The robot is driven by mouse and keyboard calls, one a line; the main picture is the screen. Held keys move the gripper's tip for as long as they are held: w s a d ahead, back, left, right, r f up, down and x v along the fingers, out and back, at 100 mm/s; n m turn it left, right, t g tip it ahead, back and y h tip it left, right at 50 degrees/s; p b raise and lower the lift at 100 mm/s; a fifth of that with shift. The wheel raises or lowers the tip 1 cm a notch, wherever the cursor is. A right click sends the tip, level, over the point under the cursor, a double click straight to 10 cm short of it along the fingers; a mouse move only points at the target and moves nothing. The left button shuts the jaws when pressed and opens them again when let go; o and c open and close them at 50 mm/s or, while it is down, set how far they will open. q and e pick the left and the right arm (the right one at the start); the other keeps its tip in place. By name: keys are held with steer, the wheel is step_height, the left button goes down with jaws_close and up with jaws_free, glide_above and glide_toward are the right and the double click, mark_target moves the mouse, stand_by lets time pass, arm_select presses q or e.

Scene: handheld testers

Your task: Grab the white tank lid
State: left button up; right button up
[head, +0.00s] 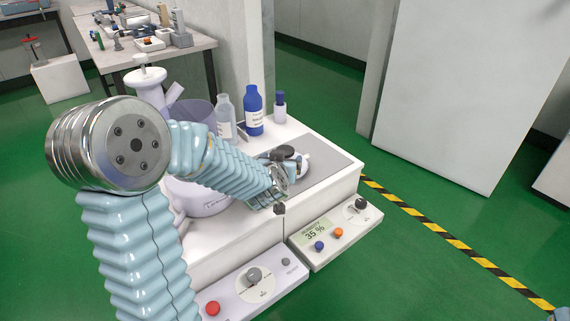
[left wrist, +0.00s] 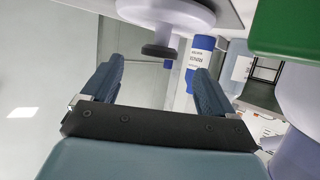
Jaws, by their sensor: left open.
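The white tank lid (head: 304,164), a round white disc with a dark knob, sits on the grey top of the right-hand bench unit, partly hidden behind my left gripper (head: 288,178). In the left wrist view, where things appear upside down, the lid (left wrist: 168,13) is at the top and its dark knob (left wrist: 160,51) points down. My left gripper (left wrist: 155,88) is open and empty. The knob lines up with the gap between its fingers, beyond the fingertips and apart from them.
A blue bottle (head: 254,110), a clear bottle (head: 225,117) and a small dark-capped bottle (head: 279,106) stand behind the lid. A translucent tank (head: 194,114) is partly hidden by my left arm. Control panels with knobs (head: 333,233) line the front. The grey surface right of the lid is clear.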

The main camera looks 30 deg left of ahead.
arm_select(q)
steer(key=x, duration=0.3)
steer(key=shift+w+a+f, duration=0.15)
steer(key=shift+w+f, duration=0.05)
steer(key=shift+w, duration=0.05)
steer(key=b+x, duration=0.1)
steer(key=x, duration=0.4)
steer(key=shift+f, duration=0.25)
steer(key=shift+c, duration=0.3)
steer(key=c, duration=1)
